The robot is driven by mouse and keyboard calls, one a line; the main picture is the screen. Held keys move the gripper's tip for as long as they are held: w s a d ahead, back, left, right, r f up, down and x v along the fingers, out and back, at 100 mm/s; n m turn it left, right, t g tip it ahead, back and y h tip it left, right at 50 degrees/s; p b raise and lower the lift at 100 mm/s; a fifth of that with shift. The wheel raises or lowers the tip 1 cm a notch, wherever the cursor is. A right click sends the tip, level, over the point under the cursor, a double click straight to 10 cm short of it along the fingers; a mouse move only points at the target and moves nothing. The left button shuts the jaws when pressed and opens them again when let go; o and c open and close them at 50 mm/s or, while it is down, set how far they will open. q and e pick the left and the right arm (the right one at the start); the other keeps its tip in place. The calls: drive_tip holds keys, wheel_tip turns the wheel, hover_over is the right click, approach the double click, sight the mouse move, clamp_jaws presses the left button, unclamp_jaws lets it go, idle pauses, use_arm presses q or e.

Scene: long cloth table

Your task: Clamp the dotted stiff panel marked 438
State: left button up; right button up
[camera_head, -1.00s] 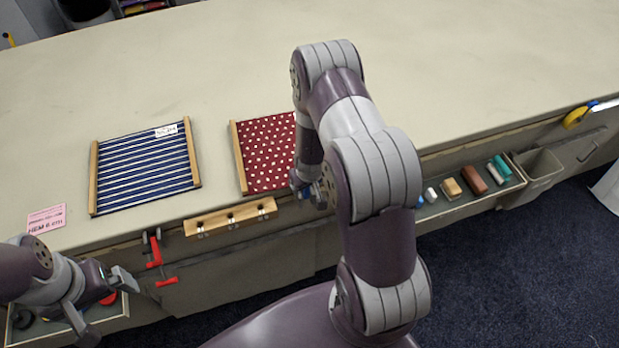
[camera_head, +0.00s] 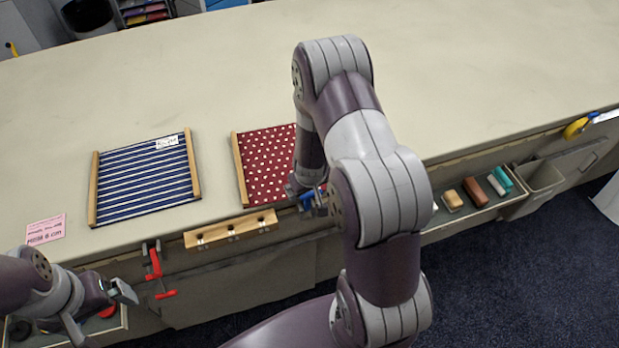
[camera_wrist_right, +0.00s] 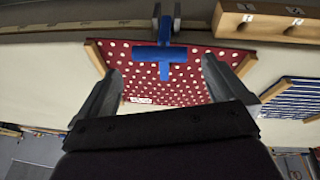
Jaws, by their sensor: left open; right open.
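The dotted panel (camera_head: 268,160) is dark red with white dots and light wooden side strips. It lies flat near the table's front edge, its right part hidden behind my right arm. In the right wrist view the panel (camera_wrist_right: 180,84) carries a small white label, too small to read. A blue clamp-like piece (camera_wrist_right: 160,54) with grey metal parts shows at the panel's edge, between and beyond the open fingers of my right gripper (camera_wrist_right: 160,68); I cannot tell whether they touch it. My left gripper (camera_head: 99,312) is open and empty in front of the table at lower left.
A blue striped panel (camera_head: 145,178) with wooden strips lies left of the dotted one. A wooden rack (camera_head: 231,229), a red clamp (camera_head: 154,265) and a pink card (camera_head: 46,229) are along the front edge. A tray (camera_head: 458,212) with several blocks hangs at right. The table's back is clear.

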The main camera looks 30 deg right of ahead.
drive_tip(key=p+v, duration=0.2)
drive_tip(key=v, duration=0.6)
drive_tip(key=shift+r, duration=0.15)
drive_tip(key=shift+w, duration=0.15)
